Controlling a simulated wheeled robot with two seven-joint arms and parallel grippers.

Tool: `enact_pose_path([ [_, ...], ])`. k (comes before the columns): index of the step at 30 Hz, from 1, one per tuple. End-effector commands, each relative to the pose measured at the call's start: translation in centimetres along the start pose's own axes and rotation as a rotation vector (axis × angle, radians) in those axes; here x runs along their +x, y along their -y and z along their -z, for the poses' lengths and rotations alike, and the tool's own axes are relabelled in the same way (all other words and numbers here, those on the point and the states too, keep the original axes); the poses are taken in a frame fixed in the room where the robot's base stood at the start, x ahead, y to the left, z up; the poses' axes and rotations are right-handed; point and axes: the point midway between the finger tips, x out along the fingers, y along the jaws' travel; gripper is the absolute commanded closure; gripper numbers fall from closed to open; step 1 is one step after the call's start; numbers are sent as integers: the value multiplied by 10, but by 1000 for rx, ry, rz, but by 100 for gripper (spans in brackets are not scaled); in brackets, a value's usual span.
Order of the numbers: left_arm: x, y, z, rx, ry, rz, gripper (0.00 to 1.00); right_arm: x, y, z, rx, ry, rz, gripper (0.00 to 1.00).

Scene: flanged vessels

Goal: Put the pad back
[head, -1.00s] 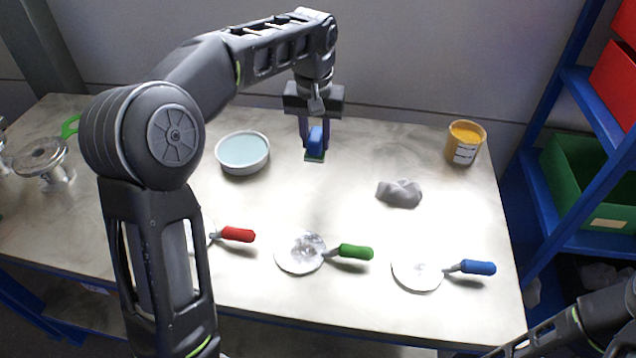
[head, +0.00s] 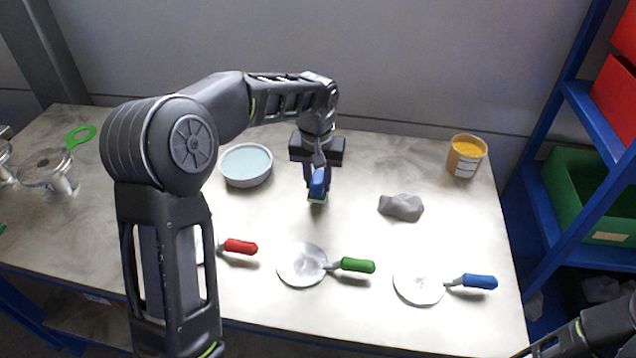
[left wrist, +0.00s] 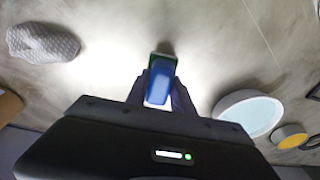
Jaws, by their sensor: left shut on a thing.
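The pad (head: 317,188) has a blue grip on top and a green underside edge. My left gripper (head: 318,180) is shut on it by the blue part, between the bowl and the grey cloth. In the left wrist view the pad (left wrist: 160,80) sits between the fingers (left wrist: 163,92), its green edge pointing away. I cannot tell for sure whether its underside touches the table. My right gripper is out of the picture; only part of my right arm shows at the lower right.
A bowl of pale blue liquid (head: 246,164) stands left of the pad, a tub of orange paste (head: 466,157) at the back right. A crumpled grey cloth (head: 401,207) lies right. Round discs with red (head: 241,246), green (head: 358,265) and blue (head: 480,281) handles line the front. Metal flanged vessels (head: 48,172) stand left.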

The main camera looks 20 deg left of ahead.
Motion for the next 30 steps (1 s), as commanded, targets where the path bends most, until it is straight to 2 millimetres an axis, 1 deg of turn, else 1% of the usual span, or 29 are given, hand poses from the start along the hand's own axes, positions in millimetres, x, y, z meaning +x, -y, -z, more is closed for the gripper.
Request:
enact_pose_path([
  [1, 6, 0, -1, 0, 3, 1, 100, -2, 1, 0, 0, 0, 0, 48],
  [4, 14, 1, -2, -1, 1, 1, 100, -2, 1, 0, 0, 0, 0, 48],
  [11, 15, 0, -2, 0, 0, 0, 100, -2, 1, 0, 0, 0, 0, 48],
  [15, 19, 0, -2, 0, 0, 0, 100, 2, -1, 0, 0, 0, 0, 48],
  [16, 18, 0, -2, 0, 0, 0, 70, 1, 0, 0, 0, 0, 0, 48],
  [23, 17, 0, -2, 0, 0, 0, 51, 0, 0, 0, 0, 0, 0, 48],
  [24, 17, 0, -2, 0, 0, 0, 50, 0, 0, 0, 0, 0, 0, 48],
  [30, 17, 0, -2, 0, 0, 0, 50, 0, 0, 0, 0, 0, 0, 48],
])
